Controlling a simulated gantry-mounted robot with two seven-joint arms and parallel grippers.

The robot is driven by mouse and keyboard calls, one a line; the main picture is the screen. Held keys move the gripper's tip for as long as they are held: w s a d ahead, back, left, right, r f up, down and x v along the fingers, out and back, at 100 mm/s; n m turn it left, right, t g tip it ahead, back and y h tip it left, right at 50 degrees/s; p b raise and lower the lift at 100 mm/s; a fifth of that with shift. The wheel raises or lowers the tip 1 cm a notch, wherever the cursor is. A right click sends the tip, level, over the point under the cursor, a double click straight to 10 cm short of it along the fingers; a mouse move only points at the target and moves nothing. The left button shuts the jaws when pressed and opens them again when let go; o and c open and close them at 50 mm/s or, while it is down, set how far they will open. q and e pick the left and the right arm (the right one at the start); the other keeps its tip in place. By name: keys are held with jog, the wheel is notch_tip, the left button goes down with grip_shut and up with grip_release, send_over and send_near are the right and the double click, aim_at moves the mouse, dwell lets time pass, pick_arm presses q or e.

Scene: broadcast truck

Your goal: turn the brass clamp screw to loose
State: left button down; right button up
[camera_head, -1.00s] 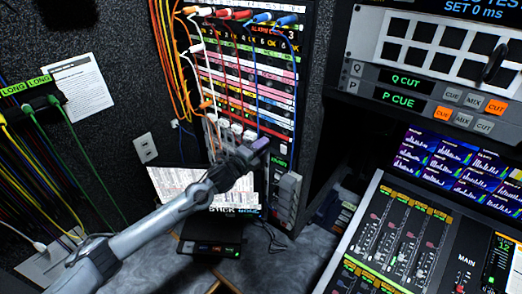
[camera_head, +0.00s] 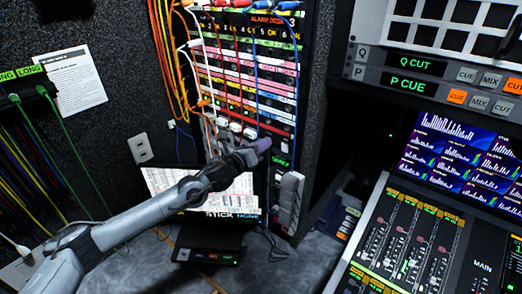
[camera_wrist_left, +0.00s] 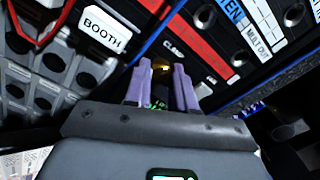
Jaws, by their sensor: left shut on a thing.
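The brass clamp screw (camera_wrist_left: 164,69) shows as a small gold-coloured spot between the fingertips in the left wrist view, beside a dark strip with a partly covered "CLAMP" label (camera_wrist_left: 174,49). The fingers and the dark panel hide most of it, so its turn angle cannot be told. My left gripper (camera_head: 263,144) has purple fingers and is at the lower right of the patch rack in the head view. In the wrist view my left gripper (camera_wrist_left: 162,73) is shut on the screw, one finger on each side. My right gripper is not in view.
The patch rack (camera_head: 245,75) with orange, white, red and blue cables stands behind the gripper. A blue cable runs close to the fingers. A laptop screen (camera_head: 235,192) and black box (camera_head: 208,250) sit below. A mixing console (camera_head: 420,235) is at the right.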

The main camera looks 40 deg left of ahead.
pick_arm(q)
jog(key=shift+f+m+b, duration=0.15)
jog(key=shift+m+b, duration=0.3)
jog(key=shift+m, duration=0.35)
jog(key=c, duration=0.9)
grip_release()
jog(key=shift+c, duration=0.2)
jog(key=s+b, duration=0.1)
jog(key=s, duration=1)
jog(key=shift+w+d, duration=0.1)
